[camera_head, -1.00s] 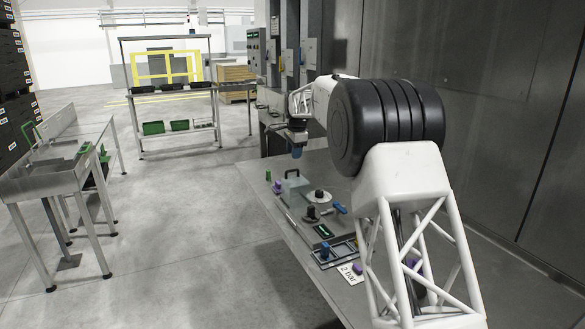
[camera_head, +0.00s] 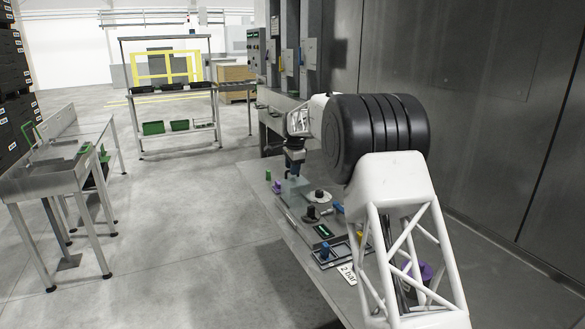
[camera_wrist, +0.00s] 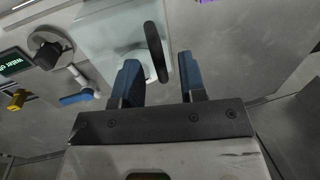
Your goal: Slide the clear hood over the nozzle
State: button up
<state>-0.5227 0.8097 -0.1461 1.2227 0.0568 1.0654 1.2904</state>
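The clear hood (camera_head: 290,188) is a see-through box standing on the bench-top unit, under my gripper in the head view. In the wrist view the hood (camera_wrist: 108,35) fills the upper middle, and its black arched handle (camera_wrist: 155,50) rises toward my gripper. My gripper (camera_wrist: 161,76) is open, its blue fingers pointing at the handle, which appears between them. I cannot tell whether either finger touches it. In the head view my gripper (camera_head: 293,174) is just above the hood, hiding the handle. I cannot make out the nozzle for certain in either view.
Beside the hood are a black knob (camera_wrist: 48,48), a blue lever (camera_wrist: 77,97) and a lit display (camera_wrist: 13,61). A "2 bar" card (camera_head: 347,274) lies on the metal bench. A grey wall (camera_head: 480,90) bounds the right.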

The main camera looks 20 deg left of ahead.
grip_shut()
jog(key=shift+s+d, duration=0.1)
jog(key=s+d, duration=0.9)
jog(key=shift+s+d, duration=0.35)
dwell(0.8)
grip_release()
